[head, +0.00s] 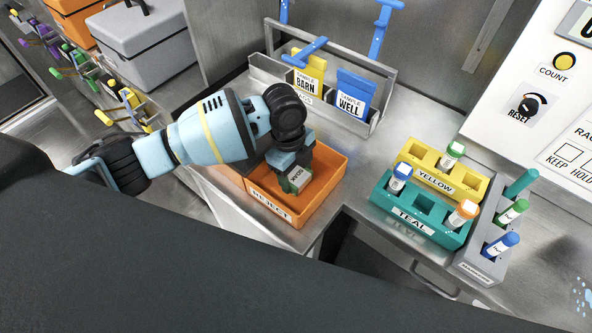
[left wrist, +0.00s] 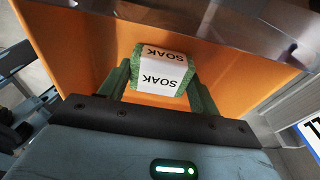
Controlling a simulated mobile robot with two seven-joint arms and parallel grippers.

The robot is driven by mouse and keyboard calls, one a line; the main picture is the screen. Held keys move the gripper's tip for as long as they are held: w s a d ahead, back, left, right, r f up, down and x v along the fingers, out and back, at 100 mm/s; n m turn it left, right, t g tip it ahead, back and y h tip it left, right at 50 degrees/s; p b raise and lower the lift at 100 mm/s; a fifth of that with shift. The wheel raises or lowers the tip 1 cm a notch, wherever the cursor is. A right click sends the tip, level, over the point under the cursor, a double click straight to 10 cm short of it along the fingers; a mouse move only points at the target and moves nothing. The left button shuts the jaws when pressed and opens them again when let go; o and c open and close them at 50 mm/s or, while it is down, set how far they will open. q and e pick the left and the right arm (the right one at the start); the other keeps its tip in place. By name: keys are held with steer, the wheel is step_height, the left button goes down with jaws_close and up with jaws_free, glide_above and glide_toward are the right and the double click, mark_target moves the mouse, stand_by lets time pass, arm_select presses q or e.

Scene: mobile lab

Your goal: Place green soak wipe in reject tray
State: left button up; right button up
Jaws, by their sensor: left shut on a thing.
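The green soak wipe (left wrist: 162,70) is a small green block with a white band reading SOAK. My left gripper (left wrist: 165,90) is shut on it, one finger on each side in the left wrist view. In the head view the wipe (head: 297,180) shows below my left gripper (head: 291,172), over the inside of the orange reject tray (head: 272,203). Orange tray walls surround it in the left wrist view (left wrist: 90,40). I cannot tell whether the wipe touches the tray floor. My right gripper is not in view.
Behind the tray stands a metal rack (head: 360,122) with yellow and blue sample packets. To the right are a yellow rack (head: 470,184), a teal rack (head: 395,214) and a grey holder (head: 470,266) with capped tubes. The counter between is clear.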

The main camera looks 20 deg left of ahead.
arm_select(q)
steer(key=o, duration=0.9)
steer(key=shift+s+f, duration=0.15)
steer(key=shift+f, duration=0.2)
steer(key=shift+o, duration=0.2)
steer(key=shift+r, duration=0.1)
step_height(320, 180, up, 13)
steer(key=a, duration=0.1)
steer(key=shift+w+a+f+p, duration=0.2)
steer(key=shift+w+a+p, duration=0.15)
steer(key=shift+w+p, duration=0.1)
